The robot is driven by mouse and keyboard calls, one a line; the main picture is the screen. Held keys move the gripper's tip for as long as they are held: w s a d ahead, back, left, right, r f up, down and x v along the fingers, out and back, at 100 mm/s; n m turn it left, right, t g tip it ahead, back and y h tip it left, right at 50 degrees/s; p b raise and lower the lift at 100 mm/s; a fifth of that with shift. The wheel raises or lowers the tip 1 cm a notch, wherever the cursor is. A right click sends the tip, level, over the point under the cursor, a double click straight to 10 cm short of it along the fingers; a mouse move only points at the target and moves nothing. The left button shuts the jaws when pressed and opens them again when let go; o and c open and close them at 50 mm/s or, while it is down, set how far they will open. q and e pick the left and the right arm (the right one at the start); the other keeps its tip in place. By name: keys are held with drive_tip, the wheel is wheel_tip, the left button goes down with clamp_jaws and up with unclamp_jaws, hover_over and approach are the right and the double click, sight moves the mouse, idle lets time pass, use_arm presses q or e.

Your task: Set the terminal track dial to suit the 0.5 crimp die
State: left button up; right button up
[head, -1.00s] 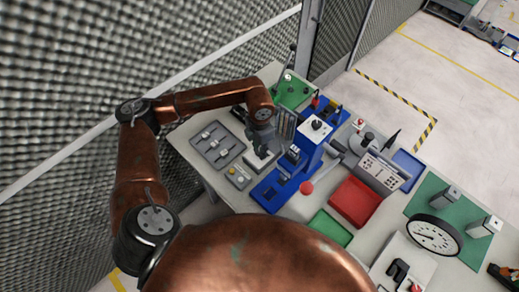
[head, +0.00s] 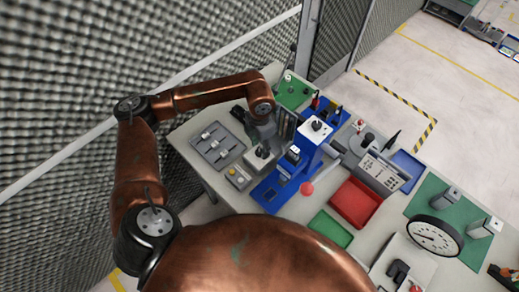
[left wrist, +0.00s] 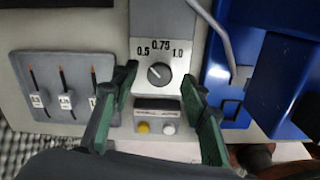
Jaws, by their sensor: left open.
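The terminal track dial (left wrist: 159,73) is a dark round knob on a pale plate marked 0.5, 0.75 and 1.0. Its light mark seems to point up and left, towards 0.5. In the head view the dial unit (head: 258,158) stands left of the blue crimp press (head: 305,160). The press also shows at the right of the left wrist view (left wrist: 285,75); I cannot make out its die. My left gripper (left wrist: 160,82) is open, with green fingers on either side of the dial and apparently nothing between them. In the head view it is partly hidden (head: 264,130). My right gripper is not in view.
A button box (left wrist: 155,118) with a yellow and a white button sits just below the dial. A grey holder (left wrist: 62,95) with three tagged wires lies left. A red-knobbed lever (head: 307,188), red tray (head: 355,203) and green tray (head: 330,229) stand to the right.

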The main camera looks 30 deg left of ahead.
sight(260, 151)
use_arm(q)
wheel_tip(260, 151, up, 9)
drive_tip(key=shift+r, duration=0.2)
idle(0.6)
